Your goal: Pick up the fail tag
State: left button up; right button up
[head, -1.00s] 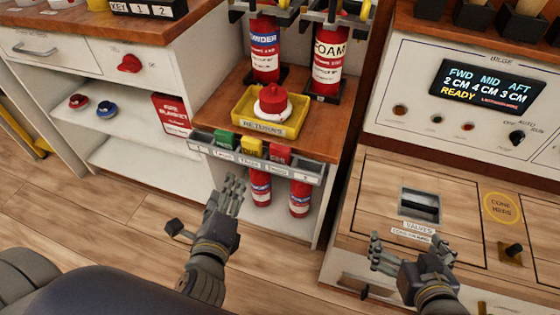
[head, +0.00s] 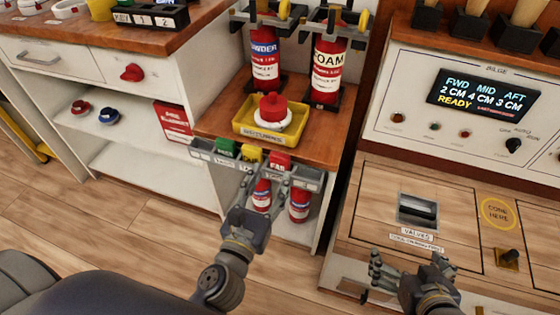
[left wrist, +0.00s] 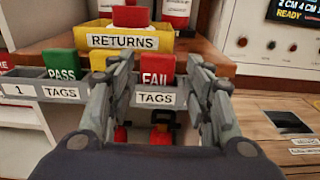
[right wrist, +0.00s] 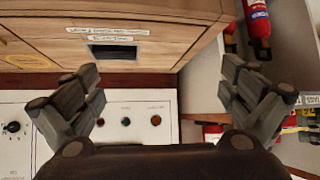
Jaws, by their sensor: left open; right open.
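The red fail tag (left wrist: 157,70) stands in a compartment of the grey tag rack (left wrist: 60,92), above a label reading TAGS. It also shows in the head view (head: 279,162). My left gripper (head: 268,180) is at the front of the rack by the fail tag. In the left wrist view its open fingers (left wrist: 160,85) are on either side of the tag, with gaps showing between. The green pass tag (left wrist: 60,64) stands to the left, and a yellow tag (left wrist: 100,58) is partly hidden behind the left finger. My right gripper (head: 408,275) is open and empty by the wooden console.
A yellow returns tray (head: 243,130) holding a red-topped object stands on the shelf just above the rack. Foam (head: 327,65) and powder (head: 264,60) extinguishers stand behind it. Small extinguishers (head: 300,205) are below the rack. The wooden console (head: 365,200) is to the right.

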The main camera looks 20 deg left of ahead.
aim_at(279, 160)
pick_arm(q)
jog(key=shift+w, duration=0.75)
jog(key=w, duration=0.4)
jog(key=shift+f, duration=0.25)
jog(key=shift+w, duration=0.5)
pick_arm(e)
jog(key=shift+s+d+f+g, duration=0.2)
jog(key=shift+s+f+g, duration=0.2)
jog(key=shift+s, duration=0.15)
jog(key=shift+s+d+f+g, duration=0.15)
jog(key=shift+s+f+g, duration=0.15)
jog(key=shift+s+f, duration=0.15)
pick_arm(q)
jog(key=shift+c, duration=0.6)
jog(key=c, duration=0.4)
pick_arm(e)
jog(key=shift+r, duration=0.1)
